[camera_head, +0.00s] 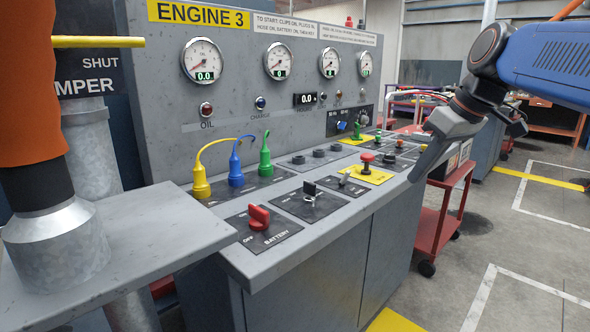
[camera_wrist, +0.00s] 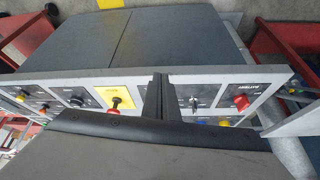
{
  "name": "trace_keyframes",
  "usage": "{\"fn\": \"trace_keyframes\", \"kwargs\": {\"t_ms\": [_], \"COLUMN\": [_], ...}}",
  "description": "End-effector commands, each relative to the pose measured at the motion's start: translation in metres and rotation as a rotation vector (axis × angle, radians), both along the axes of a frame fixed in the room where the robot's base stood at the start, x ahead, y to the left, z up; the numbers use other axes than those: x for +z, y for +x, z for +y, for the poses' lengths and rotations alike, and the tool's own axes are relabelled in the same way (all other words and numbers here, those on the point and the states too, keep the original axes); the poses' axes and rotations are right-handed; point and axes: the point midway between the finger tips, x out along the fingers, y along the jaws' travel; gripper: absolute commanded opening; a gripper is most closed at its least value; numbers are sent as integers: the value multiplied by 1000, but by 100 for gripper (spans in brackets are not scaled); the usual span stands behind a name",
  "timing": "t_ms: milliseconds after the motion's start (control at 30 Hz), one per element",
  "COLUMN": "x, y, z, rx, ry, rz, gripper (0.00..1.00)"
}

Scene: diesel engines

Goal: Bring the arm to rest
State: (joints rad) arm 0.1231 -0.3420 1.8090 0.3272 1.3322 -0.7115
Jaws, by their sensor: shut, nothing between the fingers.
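My gripper (camera_head: 418,172) is at the right in the head view, on the end of my blue and grey arm. It hangs in front of the right part of the console's front edge, tilted down to the left. In the wrist view its two dark fingers (camera_wrist: 158,95) are together, with nothing between them. The ENGINE 3 console (camera_head: 325,255) lies beside and below it. The gripper looks apart from the console's knobs, though the exact gap is hard to tell.
The console top bears a red battery knob (camera_head: 259,217), a key switch (camera_head: 309,188), a red push button (camera_head: 367,160) and yellow, blue and green plugs (camera_head: 236,172). A red cart (camera_head: 440,215) stands beyond the gripper. An orange post (camera_head: 30,85) is at the left.

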Motion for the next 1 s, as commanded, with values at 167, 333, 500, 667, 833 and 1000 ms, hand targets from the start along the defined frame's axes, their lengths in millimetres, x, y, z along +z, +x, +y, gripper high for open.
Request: {"fn": "trace_keyframes", "kwargs": {"t_ms": [167,333,500,667,833,1000], "x": [-47,-111,-178,-231,-259,-265], "y": [-43,-95,-144,-180,-198,-201], "z": [-1,-7,-14,-21,-26,-27], "rx": [-121,-272,-412,-508,-561,-571], "ry": [-12,-29,-42,-47,-49,-49], "rz": [30,52,58,54,47,46], "gripper": [0,0,0,0,0,0]}}
